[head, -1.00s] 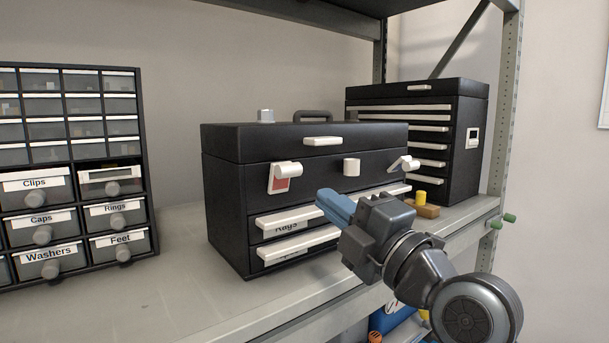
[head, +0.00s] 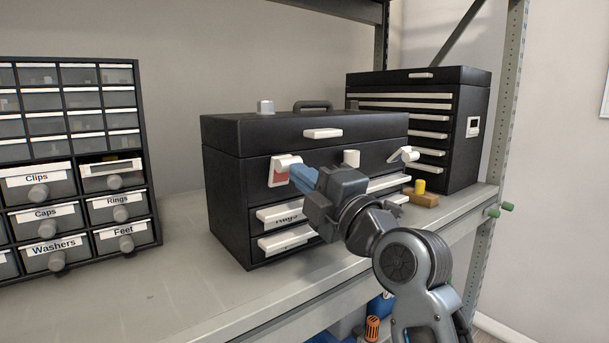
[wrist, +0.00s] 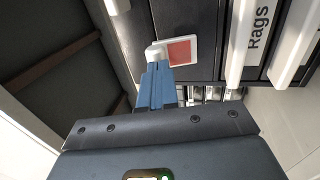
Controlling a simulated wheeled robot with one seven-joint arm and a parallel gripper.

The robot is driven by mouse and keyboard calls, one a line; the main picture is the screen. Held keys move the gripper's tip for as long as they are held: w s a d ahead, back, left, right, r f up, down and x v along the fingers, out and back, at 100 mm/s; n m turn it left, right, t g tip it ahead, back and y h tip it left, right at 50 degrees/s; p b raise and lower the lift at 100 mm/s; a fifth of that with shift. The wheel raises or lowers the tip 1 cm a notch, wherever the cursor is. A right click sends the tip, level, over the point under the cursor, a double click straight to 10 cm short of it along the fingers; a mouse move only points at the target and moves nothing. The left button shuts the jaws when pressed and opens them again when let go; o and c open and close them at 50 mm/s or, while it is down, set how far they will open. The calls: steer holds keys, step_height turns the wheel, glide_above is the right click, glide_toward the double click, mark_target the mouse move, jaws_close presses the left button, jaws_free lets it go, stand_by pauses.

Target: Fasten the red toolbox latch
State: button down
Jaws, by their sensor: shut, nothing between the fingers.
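The black toolbox (head: 228,185) stands on the shelf with its lid (head: 260,131) down. The red latch (head: 281,170), a white lever piece with a red plate, is on the left of its front face. It also shows in the wrist view (wrist: 180,52). A second white latch (head: 403,155) sticks out at the right of the front. My gripper (head: 297,172) is shut and empty, its blue fingers at the right edge of the red latch. In the wrist view the blue fingertips (wrist: 156,72) overlap the latch's white lever; I cannot tell whether they touch it.
A small-parts drawer cabinet (head: 150,200) stands at the left, with bare shelf between it and the toolbox. Another black drawer chest (head: 480,120) stands behind right. A wooden block with a yellow peg (head: 421,193) sits right of the toolbox. A shelf upright (head: 505,110) rises at the right.

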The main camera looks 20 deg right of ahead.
steer(key=shift+w+r+g+p, duration=0.15)
steer(key=shift+r+g+p, duration=0.35)
steer(key=shift+r+p, duration=0.45)
steer(key=shift+w+r+g+h+p, duration=0.15)
steer(key=shift+g+h+p, duration=0.2)
steer(key=shift+p, duration=0.55)
steer(key=shift+w+b, duration=0.15)
steer(key=shift+b, duration=0.25)
steer(key=shift+w+a, duration=0.1)
steer(key=shift+a, duration=0.05)
